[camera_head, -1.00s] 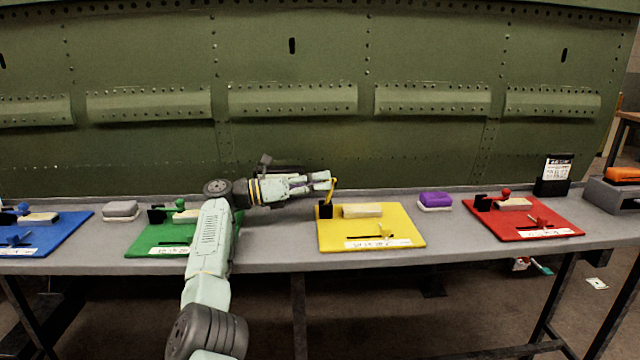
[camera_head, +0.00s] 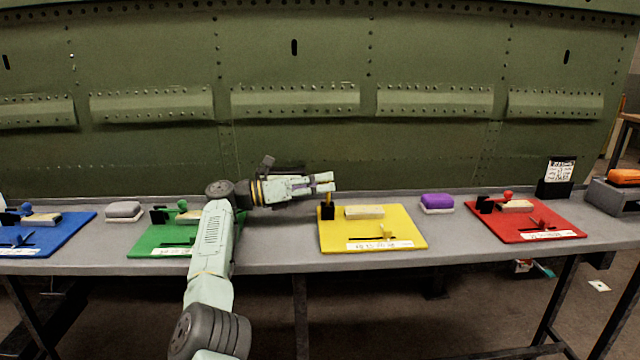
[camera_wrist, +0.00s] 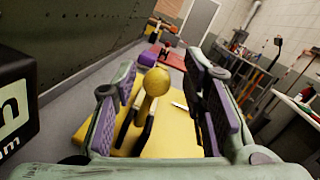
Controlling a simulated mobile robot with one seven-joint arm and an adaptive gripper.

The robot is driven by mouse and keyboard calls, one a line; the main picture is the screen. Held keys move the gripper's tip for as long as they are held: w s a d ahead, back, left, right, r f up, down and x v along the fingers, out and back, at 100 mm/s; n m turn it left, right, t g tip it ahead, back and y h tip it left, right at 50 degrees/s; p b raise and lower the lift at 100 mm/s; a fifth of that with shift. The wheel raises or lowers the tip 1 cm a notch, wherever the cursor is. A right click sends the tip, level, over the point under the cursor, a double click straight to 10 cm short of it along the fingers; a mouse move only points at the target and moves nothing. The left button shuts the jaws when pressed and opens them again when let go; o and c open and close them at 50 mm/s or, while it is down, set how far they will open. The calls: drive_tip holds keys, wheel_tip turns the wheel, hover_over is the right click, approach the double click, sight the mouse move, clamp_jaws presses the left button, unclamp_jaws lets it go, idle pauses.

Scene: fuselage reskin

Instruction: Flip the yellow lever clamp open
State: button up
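The yellow lever clamp has a black base (camera_head: 327,212) at the back left corner of the yellow board (camera_head: 412,238). Its yellow lever (camera_head: 329,197) rises from the base up to my fingertips, which hide its top. In the wrist view the lever's round yellow knob (camera_wrist: 157,81) stands between my two purple-padded fingers. My gripper (camera_head: 325,182) is level, pointing right, above the clamp's base. In the wrist view my gripper (camera_wrist: 165,100) is open, with visible space between the knob and the right finger. Contact with the left finger is unclear.
A pale block (camera_head: 364,212) and a small yellow T-shaped part (camera_head: 386,231) are on the yellow board. A purple block (camera_head: 437,202) lies to the right. Green (camera_head: 150,245), blue (camera_head: 65,235) and red (camera_head: 560,228) boards share the bench. The green fuselage wall (camera_head: 300,150) stands close behind.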

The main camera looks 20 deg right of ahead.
drive_tip(key=shift+a, duration=0.1)
drive_tip(key=a, duration=0.7)
drive_tip(key=shift+w+a+f, duration=0.15)
drive_tip(key=shift+w+f, duration=0.1)
drive_tip(key=shift+f, duration=0.05)
